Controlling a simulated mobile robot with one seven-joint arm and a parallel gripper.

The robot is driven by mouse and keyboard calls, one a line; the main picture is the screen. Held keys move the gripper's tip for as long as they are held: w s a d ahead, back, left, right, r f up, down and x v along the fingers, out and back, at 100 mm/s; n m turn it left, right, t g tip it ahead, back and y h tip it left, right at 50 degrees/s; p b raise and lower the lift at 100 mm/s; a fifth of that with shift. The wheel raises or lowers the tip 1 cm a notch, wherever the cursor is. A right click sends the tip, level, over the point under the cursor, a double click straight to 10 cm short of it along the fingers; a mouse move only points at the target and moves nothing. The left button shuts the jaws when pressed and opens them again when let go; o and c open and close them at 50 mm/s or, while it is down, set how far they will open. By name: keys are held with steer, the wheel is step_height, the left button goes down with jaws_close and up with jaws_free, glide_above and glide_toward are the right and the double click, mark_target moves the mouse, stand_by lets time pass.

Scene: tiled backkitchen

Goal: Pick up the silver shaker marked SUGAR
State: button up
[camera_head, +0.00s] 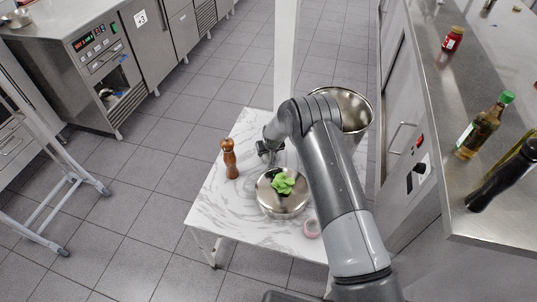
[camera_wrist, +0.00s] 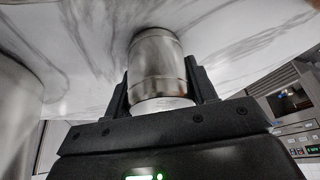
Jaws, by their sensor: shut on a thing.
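The silver shaker (camera_wrist: 158,62) shows in the wrist view as a shiny metal cylinder between the two black fingers of my gripper (camera_wrist: 160,85). The fingers are shut on its sides. No SUGAR marking can be read from this side. In the head view my gripper (camera_head: 265,152) is low over the back part of the marble-topped table (camera_head: 225,205), and the arm bends above it. I cannot make out the shaker there, nor tell whether it still touches the table.
A metal bowl (camera_head: 268,203) with a green leafy thing (camera_head: 283,183) stands close in front of my gripper. A large metal pot (camera_head: 357,112) is behind my arm.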

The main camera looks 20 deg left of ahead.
steer(key=c, duration=0.3)
steer(key=shift+r, duration=0.1)
